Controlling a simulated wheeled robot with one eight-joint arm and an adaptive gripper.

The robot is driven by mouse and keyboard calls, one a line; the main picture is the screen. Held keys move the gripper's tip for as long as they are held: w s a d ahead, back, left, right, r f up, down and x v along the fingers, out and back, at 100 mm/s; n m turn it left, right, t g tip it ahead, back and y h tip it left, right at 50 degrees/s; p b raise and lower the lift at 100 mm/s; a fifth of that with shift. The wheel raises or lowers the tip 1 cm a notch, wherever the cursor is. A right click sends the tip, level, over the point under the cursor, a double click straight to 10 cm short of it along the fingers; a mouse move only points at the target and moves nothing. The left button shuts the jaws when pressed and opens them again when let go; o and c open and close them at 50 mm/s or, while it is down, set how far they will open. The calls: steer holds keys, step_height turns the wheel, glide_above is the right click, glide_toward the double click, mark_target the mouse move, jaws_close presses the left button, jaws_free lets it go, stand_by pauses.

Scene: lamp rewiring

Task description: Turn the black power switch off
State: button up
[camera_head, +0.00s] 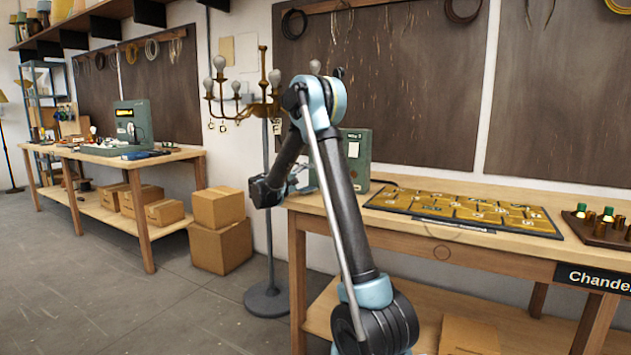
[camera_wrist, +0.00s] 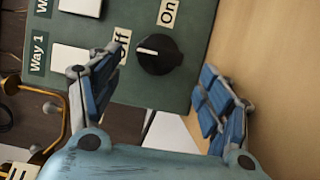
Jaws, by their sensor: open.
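The black power switch (camera_wrist: 160,56) is a round knob on a green panel (camera_wrist: 200,25), seen in the wrist view. Its white mark lies on its left side, facing the "off" label (camera_wrist: 121,46). The "on" label (camera_wrist: 168,12) is above the knob. My gripper (camera_wrist: 164,66) is open with its blue-padded fingers on either side of the knob, and I see no clear contact. In the head view, my gripper (camera_head: 297,181) is by the left side of the green box (camera_head: 356,158) on the right bench; the knob is hidden there.
A brass chandelier (camera_head: 245,98) on a stand is close behind my arm. A dark board with yellow panels (camera_head: 460,208) lies on the wooden bench (camera_head: 420,236). Cardboard boxes (camera_head: 220,245) are stacked left of the stand. A second bench (camera_head: 105,158) stands further left, with open floor before it.

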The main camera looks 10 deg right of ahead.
steer(key=v, duration=0.8)
steer(key=shift+f, duration=0.1)
